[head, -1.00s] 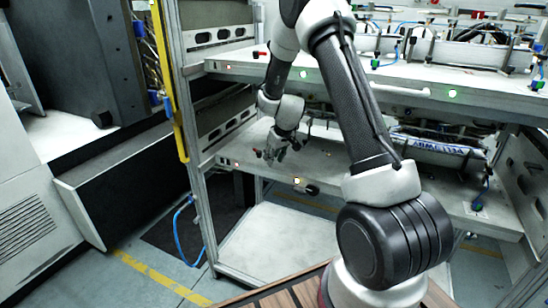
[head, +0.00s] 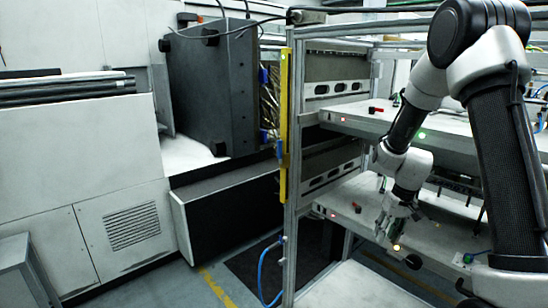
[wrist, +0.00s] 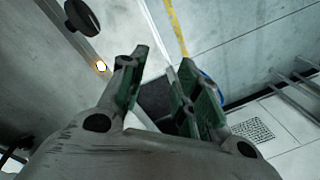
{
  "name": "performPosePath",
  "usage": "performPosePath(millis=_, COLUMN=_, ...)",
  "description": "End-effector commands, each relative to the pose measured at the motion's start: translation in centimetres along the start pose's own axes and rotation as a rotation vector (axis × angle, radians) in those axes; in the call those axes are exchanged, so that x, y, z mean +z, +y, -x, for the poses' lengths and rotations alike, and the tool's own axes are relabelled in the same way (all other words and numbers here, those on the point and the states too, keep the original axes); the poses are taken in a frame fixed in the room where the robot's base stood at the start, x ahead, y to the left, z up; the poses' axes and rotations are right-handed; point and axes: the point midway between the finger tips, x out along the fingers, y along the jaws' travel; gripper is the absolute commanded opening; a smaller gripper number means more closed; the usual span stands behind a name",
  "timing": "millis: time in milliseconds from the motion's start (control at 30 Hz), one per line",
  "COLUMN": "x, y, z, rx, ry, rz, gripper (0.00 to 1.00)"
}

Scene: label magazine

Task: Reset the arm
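My gripper (head: 395,218) is at the front edge of the lower shelf (head: 350,195) of the metal rack, in the right half of the head view. In the wrist view my gripper (wrist: 158,88) shows two fingers with green inner pads, spread apart. Nothing is between the fingers. My arm reaches in from the right and covers part of the rack.
The upper shelf (head: 358,120) lies above my gripper. A yellow strip (head: 284,120) runs up the left rack post. A round black knob (wrist: 82,17) is near the fingers in the wrist view. Open floor (head: 215,285) and a white machine (head: 80,190) lie left.

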Motion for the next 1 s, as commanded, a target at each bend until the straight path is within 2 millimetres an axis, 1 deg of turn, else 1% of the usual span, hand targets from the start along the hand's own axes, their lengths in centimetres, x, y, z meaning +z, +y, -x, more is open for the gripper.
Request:
performPosePath(millis=33, x=1.5, y=-0.4, z=1.9, rx=0.002, ry=-0.014, rz=-0.009, gripper=0.32)
performPosePath(millis=167, x=5.8, y=-1.1, z=6.7, rx=0.018, ry=-0.049, rz=-0.034, gripper=0.32)
performPosePath(millis=200, x=7.3, y=-1.3, z=8.3, rx=0.027, ry=-0.055, rz=-0.040, gripper=0.32)
performPosePath(millis=267, x=9.6, y=-1.6, z=10.7, rx=0.041, ry=-0.058, rz=-0.048, gripper=0.32)
performPosePath(millis=300, x=11.2, y=-1.7, z=12.2, rx=0.050, ry=-0.056, rz=-0.053, gripper=0.32)
performPosePath(millis=367, x=13.6, y=-1.9, z=14.3, rx=0.067, ry=-0.048, rz=-0.057, gripper=0.32)
performPosePath(millis=400, x=15.1, y=-1.9, z=15.6, rx=0.078, ry=-0.039, rz=-0.059, gripper=0.32)
performPosePath(millis=500, x=18.7, y=-2.0, z=18.4, rx=0.105, ry=-0.003, rz=-0.055, gripper=0.32)
performPosePath(millis=600, x=21.8, y=-2.1, z=20.6, rx=0.128, ry=0.056, rz=-0.041, gripper=0.32)
performPosePath(millis=700, x=24.1, y=-2.2, z=22.3, rx=0.144, ry=0.135, rz=-0.017, gripper=0.32)
performPosePath(millis=800, x=25.3, y=-2.4, z=23.7, rx=0.150, ry=0.222, rz=0.000, gripper=0.32)
performPosePath(millis=900, x=25.8, y=-2.7, z=25.0, rx=0.148, ry=0.294, rz=0.010, gripper=0.32)
performPosePath(millis=1000, x=26.0, y=-2.9, z=25.9, rx=0.147, ry=0.337, rz=0.016, gripper=0.32)
